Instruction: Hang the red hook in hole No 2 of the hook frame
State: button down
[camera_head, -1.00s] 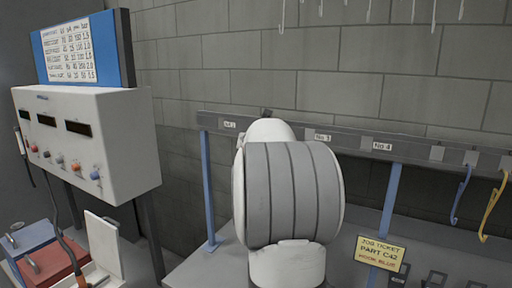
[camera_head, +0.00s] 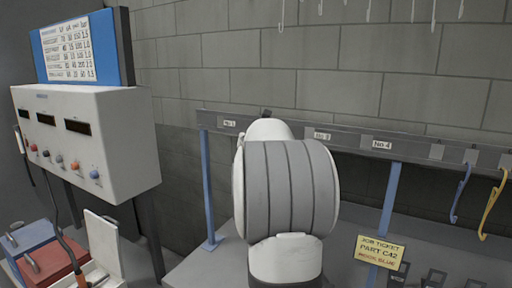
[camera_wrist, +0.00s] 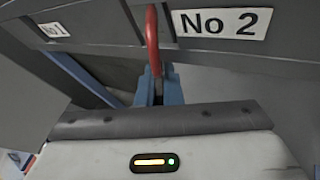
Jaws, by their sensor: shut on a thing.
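The hook frame (camera_head: 345,138) is a grey horizontal bar on blue posts, with number labels along it. In the wrist view the bar (camera_wrist: 100,22) crosses the top, with label No 1 (camera_wrist: 54,30) at the left and label No 2 (camera_wrist: 222,22) right of centre. The red hook (camera_wrist: 152,40) stands upright at the bar just left of label No 2. My gripper (camera_wrist: 157,88) is shut on its lower part. The hook's upper end is out of the picture, so I cannot tell whether it is in the hole. My arm hides this spot in the head view.
A blue hook (camera_head: 460,193) and a yellow hook (camera_head: 492,206) hang at the bar's right. A job ticket (camera_head: 380,252) stands below the bar. A white control box (camera_head: 85,135) and blue and red cases (camera_head: 30,240) are at the left.

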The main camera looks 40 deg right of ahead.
jog(key=shift+f+b, duration=0.85)
jog(key=shift+f, duration=0.1)
jog(key=c, duration=1.5)
grip_release()
jog(key=v, duration=0.8)
jog(key=shift+p, duration=0.45)
